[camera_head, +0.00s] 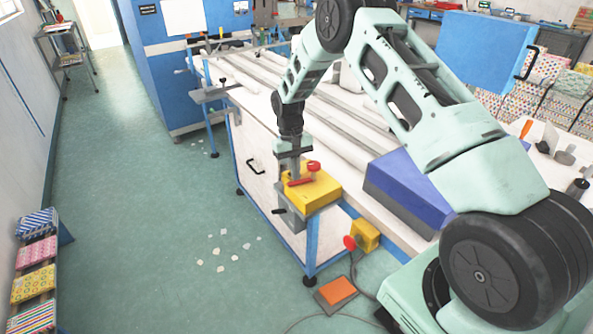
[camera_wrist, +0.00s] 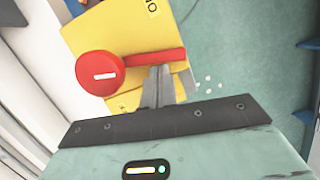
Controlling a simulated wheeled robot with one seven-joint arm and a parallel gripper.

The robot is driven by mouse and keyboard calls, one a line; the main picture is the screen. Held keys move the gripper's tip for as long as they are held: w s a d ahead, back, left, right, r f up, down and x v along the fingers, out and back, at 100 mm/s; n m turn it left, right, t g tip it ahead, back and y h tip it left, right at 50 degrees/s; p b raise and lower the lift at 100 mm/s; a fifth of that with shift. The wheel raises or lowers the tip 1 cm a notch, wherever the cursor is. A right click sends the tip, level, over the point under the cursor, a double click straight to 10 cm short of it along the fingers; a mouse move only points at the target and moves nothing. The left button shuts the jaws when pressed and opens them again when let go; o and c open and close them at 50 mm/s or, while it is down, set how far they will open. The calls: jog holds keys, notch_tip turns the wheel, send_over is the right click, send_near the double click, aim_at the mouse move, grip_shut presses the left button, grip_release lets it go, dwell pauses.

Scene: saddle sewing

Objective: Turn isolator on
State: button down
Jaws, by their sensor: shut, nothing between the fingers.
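The isolator is a yellow box (camera_head: 318,191) on the front corner of the white workbench, with a red rotary handle (camera_head: 301,181) and a round red knob end (camera_head: 313,166). In the wrist view the yellow box (camera_wrist: 108,38) fills the upper middle. Its red handle (camera_wrist: 155,57) runs sideways from the round red hub (camera_wrist: 99,74), which bears a white mark. My gripper (camera_wrist: 160,72) is shut and empty, its fingertips at the handle's lower edge near the free end. Whether they touch it, I cannot tell. In the head view my gripper (camera_head: 291,172) is over the box.
A blue-violet box (camera_head: 408,190) lies on the bench to the right. A yellow box with a red button (camera_head: 364,235) is mounted below the bench edge. An orange pedal (camera_head: 336,291) and cable lie on the floor. The green floor at left is mostly clear.

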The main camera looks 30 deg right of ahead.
jog(key=shift+s+a+n, duration=0.3)
jog(key=shift+s+n, duration=0.1)
jog(key=shift+n, duration=0.7)
jog(key=shift+h, duration=0.3)
jog(key=shift+r, duration=0.15)
jog(key=b+v, duration=0.4)
jog(key=v, duration=1.3)
jog(key=s+a+r+n, duration=0.25)
jog(key=s+a, duration=0.45)
jog(key=a, duration=0.5)
jog(key=s+a+r+n+t+y, duration=0.1)
jog(key=s+a, duration=0.5)
jog(key=s, duration=0.3)
jog(key=s+a+r+n+t, duration=0.1)
jog(key=s+a+n, duration=0.1)
jog(key=s+a, duration=0.6)
jog(key=s+d+f+n, duration=0.1)
jog(key=s, duration=0.7)
jog(key=s+d+f, duration=0.1)
jog(key=s+f, duration=0.1)
jog(key=s, duration=0.6)
jog(key=shift+d+f+n+t, duration=0.2)
jog(key=shift+d+n+t, duration=0.15)
jog(key=shift+d+t, duration=0.05)
